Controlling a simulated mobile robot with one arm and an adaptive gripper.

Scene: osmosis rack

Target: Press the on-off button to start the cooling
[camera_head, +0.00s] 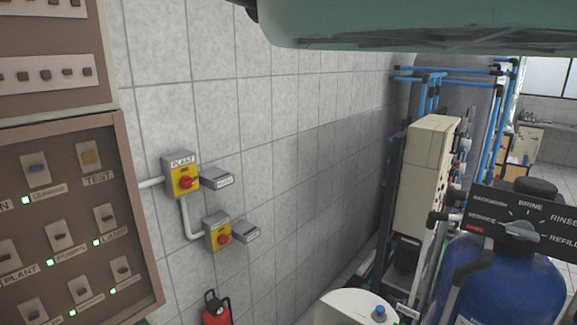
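No control labelled for cooling can be made out. A brown control panel (130,205) fills the left side, with several switches, small green lights and labels such as TEST, LAMP and PLANT. A yellow and grey switch box (181,176) labelled PLANT, with a red knob, is on the tiled wall. A second yellow box (218,231) with a red knob is below it; its label is too small to read. A beige cabinet (426,185) stands at the right, with small details on its side face too small to tell. My gripper is not in view.
A blue tank (515,280) with a black dial head (525,225) stands at the lower right. A white rounded vessel (350,309) is at the bottom, near a red extinguisher (216,309). Blue pipes (440,75) run behind. A large pale green shape (400,25) covers the top.

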